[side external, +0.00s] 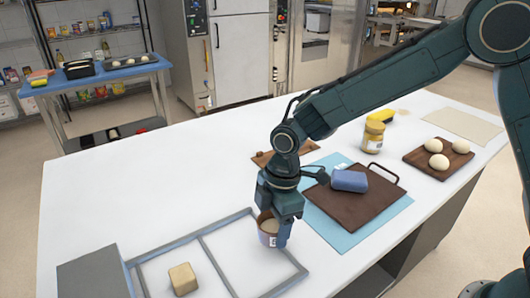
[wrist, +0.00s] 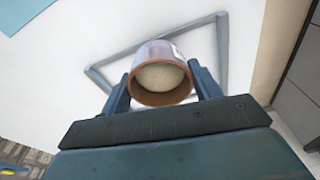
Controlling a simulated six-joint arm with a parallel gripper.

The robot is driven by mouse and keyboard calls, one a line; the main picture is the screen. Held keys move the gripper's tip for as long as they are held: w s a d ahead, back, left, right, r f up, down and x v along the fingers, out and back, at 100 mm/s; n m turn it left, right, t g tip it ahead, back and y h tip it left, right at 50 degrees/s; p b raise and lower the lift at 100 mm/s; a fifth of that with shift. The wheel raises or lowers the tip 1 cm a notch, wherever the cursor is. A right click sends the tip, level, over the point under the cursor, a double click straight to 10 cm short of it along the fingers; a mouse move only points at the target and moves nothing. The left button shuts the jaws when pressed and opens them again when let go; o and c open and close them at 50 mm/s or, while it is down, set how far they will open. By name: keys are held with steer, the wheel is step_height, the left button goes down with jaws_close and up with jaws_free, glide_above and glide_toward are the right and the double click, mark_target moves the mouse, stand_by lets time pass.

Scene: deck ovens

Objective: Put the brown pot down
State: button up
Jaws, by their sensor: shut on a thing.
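The brown pot (side external: 267,238) is a small cup-shaped pot with a pale label on its side and a pale inside. My gripper (side external: 272,225) is shut on it from above, in the side view, over the right part of a grey frame on the white counter. In the wrist view the pot (wrist: 160,75) sits between the two fingers (wrist: 162,90), its open rim facing the camera. Whether its base touches the counter cannot be told.
The grey divided frame (side external: 202,240) lies on the counter, with a beige block (side external: 183,279) in its left part. A grey box (side external: 95,272) stands at its left. A brown tray (side external: 352,200) with a blue sponge-like block (side external: 349,181) lies to the right. The counter's back left is clear.

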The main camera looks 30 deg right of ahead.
steer(key=shift+f, duration=1.15)
steer(key=shift+f, duration=0.3)
steer(key=o, duration=1.1)
steer(key=shift+r, duration=0.1)
steer(key=r, duration=0.4)
steer(key=d+r, duration=0.1)
steer(key=r, duration=0.7)
steer(key=shift+s+d+r, duration=0.1)
steer(key=shift+d, duration=0.15)
steer(key=shift+r, duration=0.1)
